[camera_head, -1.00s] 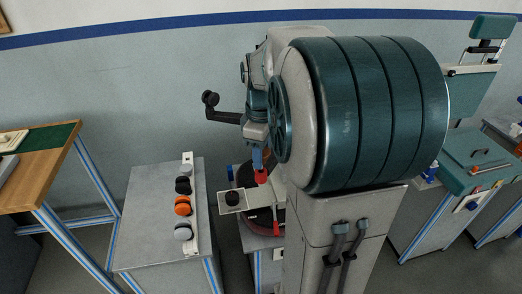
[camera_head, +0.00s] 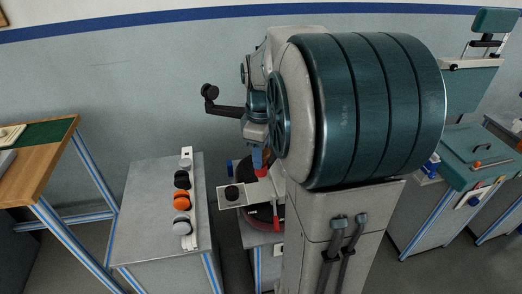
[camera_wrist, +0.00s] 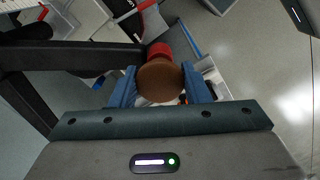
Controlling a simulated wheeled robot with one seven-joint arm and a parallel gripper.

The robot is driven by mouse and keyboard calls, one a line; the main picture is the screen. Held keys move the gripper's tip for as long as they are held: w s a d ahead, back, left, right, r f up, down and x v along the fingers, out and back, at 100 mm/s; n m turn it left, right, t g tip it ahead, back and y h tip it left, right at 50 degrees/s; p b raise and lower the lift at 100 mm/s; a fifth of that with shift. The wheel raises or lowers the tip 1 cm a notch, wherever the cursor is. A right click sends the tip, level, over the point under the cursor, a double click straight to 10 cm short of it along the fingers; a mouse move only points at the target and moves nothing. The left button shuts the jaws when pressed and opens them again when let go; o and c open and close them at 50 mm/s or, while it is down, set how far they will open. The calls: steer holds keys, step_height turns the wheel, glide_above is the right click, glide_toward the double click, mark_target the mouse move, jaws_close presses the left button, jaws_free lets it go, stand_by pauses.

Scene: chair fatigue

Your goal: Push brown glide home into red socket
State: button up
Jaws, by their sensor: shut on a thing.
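The brown glide (camera_wrist: 160,82) is a round brown disc between the blue fingers of my gripper (camera_wrist: 160,88) in the wrist view. My gripper is shut on it. The red socket (camera_wrist: 158,50) shows just beyond the glide, partly covered by it. I cannot tell whether the glide touches the socket or how far in it sits. In the head view my gripper (camera_head: 257,158) points down beside the red socket (camera_head: 262,172). The glide is not clear there.
A grey cabinet (camera_head: 150,215) at left carries a strip with several round glides, one orange (camera_head: 181,200). A light plate with a black knob (camera_head: 232,193) lies left of the socket. A wooden-topped table (camera_head: 40,170) stands farther left. A teal bench (camera_head: 480,160) stands at right.

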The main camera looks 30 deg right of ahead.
steer(key=shift+f, duration=0.3)
steer(key=o, duration=1)
step_height(320, 180, up, 14)
steer(key=shift+f, duration=0.1)
steer(key=s+a+f+m+t, duration=0.1)
steer(key=s+a+f+m, duration=0.2)
steer(key=s+a+f, duration=0.1)
steer(key=s+a+f+m+t, duration=0.1)
steer(key=s+a+f+m, duration=0.2)
steer(key=s+a+f, duration=0.1)
steer(key=s+a+f+m+t, duration=0.1)
steer(key=s+a+f+m, duration=0.1)
steer(key=s+a+f, duration=0.2)
step_height(320, 180, down, 2)
steer(key=shift+s+a+f+m, duration=0.1)
steer(key=shift+f+m, duration=0.15)
steer(key=shift+m, duration=0.15)
